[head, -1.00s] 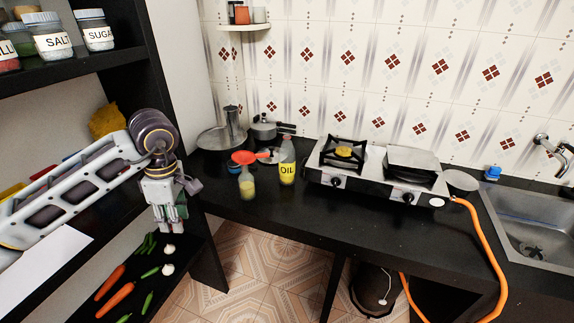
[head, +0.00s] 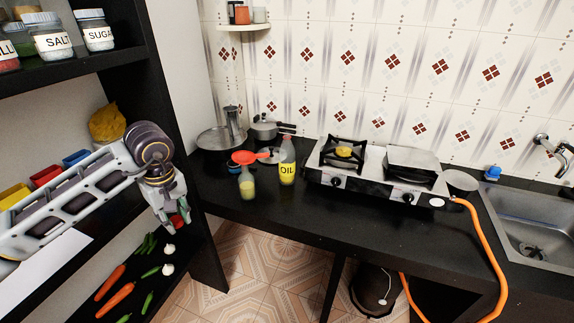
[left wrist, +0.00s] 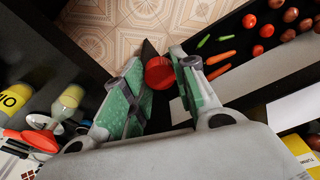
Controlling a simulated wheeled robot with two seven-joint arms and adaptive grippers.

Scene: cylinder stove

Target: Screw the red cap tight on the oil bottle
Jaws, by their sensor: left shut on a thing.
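The oil bottle (head: 287,174), with its yellow label, stands upright on the black counter left of the stove; part of it shows at the left edge of the left wrist view (left wrist: 13,100). My left gripper (head: 177,220) is over the dark shelf at the left, well apart from the bottle. It is shut on the red cap (head: 178,221), which also shows between the fingertips in the left wrist view (left wrist: 159,73). The bottle's mouth is too small to make out clearly. My right gripper is not in view.
A small bottle of yellow liquid (head: 247,184) with a red funnel (head: 244,157) stands beside the oil bottle. Pots (head: 265,129) stand behind. The stove (head: 372,186) is to the right. Vegetables (head: 120,294) lie below my left gripper. The counter front is clear.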

